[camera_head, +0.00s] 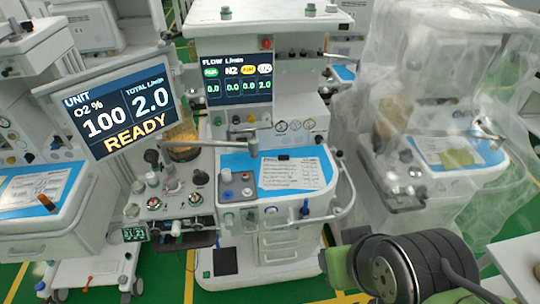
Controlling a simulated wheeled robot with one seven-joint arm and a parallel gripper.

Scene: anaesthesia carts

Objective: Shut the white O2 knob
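The anaesthesia cart in the middle has a flow screen (237,78) that reads 0.0, 0.0, 0.0 and 2.0, the last under the O2 label. A tilted unit screen (112,112) reads O2 100 %, total 2.0 L/min and READY. Below it, a control block (166,208) carries several small dark, green and pale knobs. A pale knob (176,228) sits low on its front; I cannot tell whether it is the white O2 knob. My gripper is not in view; only a green and black part of my arm shows at the lower right.
A blue work top (240,163) with a paper and small knobs lies right of the control block. A metal arm crosses above it. A plastic-draped cart (440,130) stands at right and another cart (45,180) at left. Green floor shows between them.

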